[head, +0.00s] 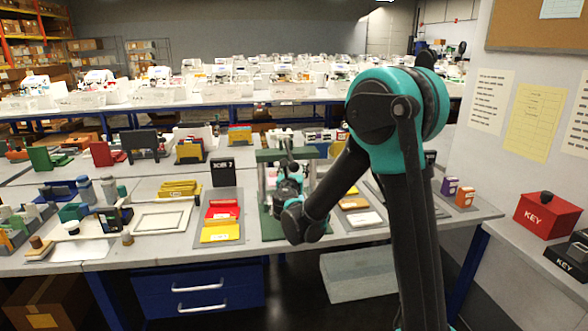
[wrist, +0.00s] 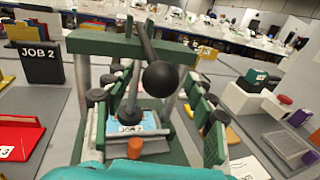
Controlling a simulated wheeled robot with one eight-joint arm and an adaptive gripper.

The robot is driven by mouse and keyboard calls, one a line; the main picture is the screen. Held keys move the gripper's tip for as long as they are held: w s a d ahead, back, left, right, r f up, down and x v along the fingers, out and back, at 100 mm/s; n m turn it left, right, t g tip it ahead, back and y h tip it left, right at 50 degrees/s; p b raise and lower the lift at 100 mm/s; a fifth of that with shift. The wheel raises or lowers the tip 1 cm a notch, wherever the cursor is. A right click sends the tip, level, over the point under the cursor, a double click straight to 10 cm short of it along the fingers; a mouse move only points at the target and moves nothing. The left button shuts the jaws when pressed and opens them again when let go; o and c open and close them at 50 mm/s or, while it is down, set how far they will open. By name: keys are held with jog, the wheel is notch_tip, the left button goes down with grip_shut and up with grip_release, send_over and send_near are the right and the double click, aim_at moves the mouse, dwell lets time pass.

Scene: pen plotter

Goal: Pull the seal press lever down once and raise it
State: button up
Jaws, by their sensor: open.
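The seal press has a green top beam (wrist: 112,45) on grey posts and a green base (head: 271,228). Its lever ends in a black ball knob (wrist: 160,77), raised above the press bed in the wrist view. A blue and white labelled card (wrist: 136,122) lies on the bed below. My gripper (head: 288,183) is in front of the press in the head view and hides much of it. In the wrist view its fingers are spread to the left and right of the knob's line, with no visible grip on it. Contact with the knob cannot be told.
A black JOB 2 sign (wrist: 40,62) stands left of the press. Red and yellow trays (head: 221,213) lie left of it on the bench. An orange cylinder (wrist: 134,148) is at the press front. A red KEY box (head: 546,215) stands on the right bench.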

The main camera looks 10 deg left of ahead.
jog(key=shift+w, duration=0.4)
jog(key=shift+c, duration=0.2)
grip_shut()
